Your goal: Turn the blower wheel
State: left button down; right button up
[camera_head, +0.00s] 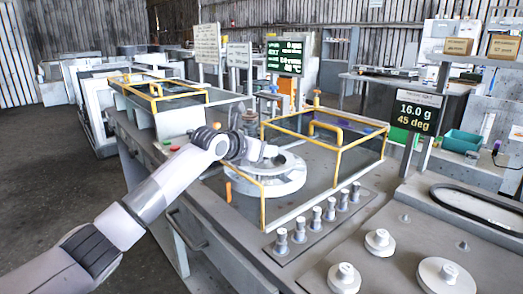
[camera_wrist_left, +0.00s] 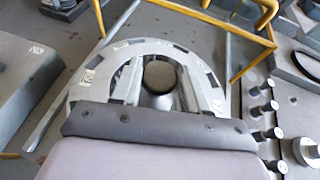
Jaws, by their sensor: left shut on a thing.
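The blower wheel (camera_head: 285,185) is a light grey, round ring lying flat on the grey bench, in the middle of the head view. In the left wrist view the wheel (camera_wrist_left: 205,62) shows as a pale ring with dark slots and small marks along its rim. My left gripper (camera_head: 262,152) is over the wheel, its arm coming in from the left. In the wrist view its two fingers (camera_wrist_left: 157,88) stand either side of the dark round hub (camera_wrist_left: 160,75) and are shut on it. The finger contact is partly hidden. My right gripper is not in view.
A yellow-framed clear guard (camera_head: 340,160) stands close behind and right of the wheel. Several grey pegs (camera_head: 316,217) line the bench front. A display (camera_head: 416,111) reads 16.0 g and 45 deg. Round weights (camera_head: 379,241) lie at the front right.

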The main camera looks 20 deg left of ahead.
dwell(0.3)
pick_arm(q)
jog(key=c, duration=0.7)
grip_release()
jog(key=shift+r+p, duration=0.4)
jog(key=shift+r, duration=9.55)
